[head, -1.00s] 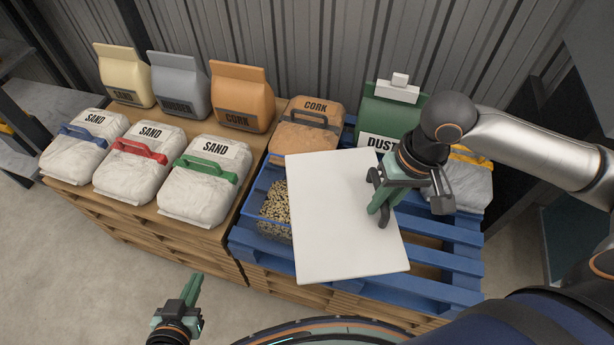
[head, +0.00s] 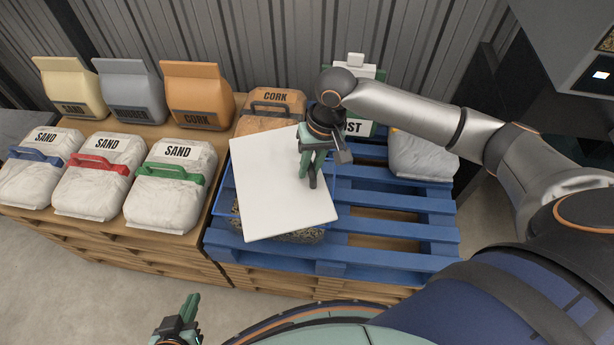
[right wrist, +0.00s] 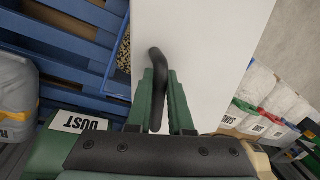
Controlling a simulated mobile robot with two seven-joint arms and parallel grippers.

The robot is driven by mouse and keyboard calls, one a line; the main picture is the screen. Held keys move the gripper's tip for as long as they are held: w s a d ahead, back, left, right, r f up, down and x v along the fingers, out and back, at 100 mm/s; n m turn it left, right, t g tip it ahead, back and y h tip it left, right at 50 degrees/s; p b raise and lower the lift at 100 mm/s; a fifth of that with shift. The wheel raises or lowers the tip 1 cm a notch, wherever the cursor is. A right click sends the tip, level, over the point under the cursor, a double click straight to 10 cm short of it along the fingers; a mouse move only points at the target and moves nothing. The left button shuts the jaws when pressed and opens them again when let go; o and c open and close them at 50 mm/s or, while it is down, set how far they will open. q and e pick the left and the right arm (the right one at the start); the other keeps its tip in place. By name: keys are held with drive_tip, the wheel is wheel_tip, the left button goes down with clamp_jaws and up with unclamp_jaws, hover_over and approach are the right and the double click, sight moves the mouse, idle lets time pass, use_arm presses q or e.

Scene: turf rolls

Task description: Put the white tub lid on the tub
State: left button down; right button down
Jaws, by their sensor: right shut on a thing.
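The white tub lid (head: 275,190) is a flat white panel with a dark handle (right wrist: 156,70). My right gripper (head: 308,172) is shut on that handle; its fingers (right wrist: 161,105) also show in the right wrist view. The lid is over the tub, turned slightly against it. The tub (head: 228,203) is mostly hidden beneath; some blue rim shows at the left and speckled granules (head: 298,237) show past the near edge. I cannot tell whether the lid touches the rim. My left gripper (head: 190,308) is low at the front, away from the tub; its jaw opening is unclear.
The tub stands on a blue pallet (head: 400,232), whose right part is mostly bare. Sand bags (head: 168,195) stand at the left, a cork bag (head: 268,108) behind the tub. A grey-white bag (head: 422,157) and a green dust container (head: 362,130) stand at the back right.

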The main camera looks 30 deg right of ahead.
drive_tip(key=shift+w+a+f, duration=0.1)
drive_tip(key=shift+w+f, duration=0.25)
drive_tip(key=shift+f, duration=0.05)
wheel_tip(320, 180, down, 3)
drive_tip(key=shift+w+f+b, duration=0.1)
drive_tip(key=shift+f+b, duration=0.05)
drive_tip(key=shift+b, duration=0.5)
use_arm(q)
drive_tip(key=shift+f, duration=0.45)
use_arm(e)
drive_tip(key=c, duration=0.8)
unclamp_jaws()
use_arm(q)
drive_tip(key=shift+s, duration=0.15)
drive_tip(key=shift+s+a+r+p, duration=0.1)
drive_tip(key=shift+a+r+p, duration=0.2)
drive_tip(key=shift+p, duration=0.45)
drive_tip(key=shift+s+a+r+p, duration=0.1)
drive_tip(key=shift+r+p, duration=0.3)
drive_tip(key=shift+p, duration=0.3)
use_arm(e)
drive_tip(key=shift+s+d+r, duration=0.1)
drive_tip(key=shift+d+r, duration=0.3)
drive_tip(key=shift+r, duration=1.55)
drive_tip(key=shift+s+d+r, duration=0.1)
drive_tip(key=shift+d+r, duration=0.3)
drive_tip(key=shift+r, duration=1.6)
drive_tip(key=shift+s+d+r, duration=0.1)
drive_tip(key=shift+d+r, duration=0.3)
drive_tip(key=shift+r, duration=1.55)
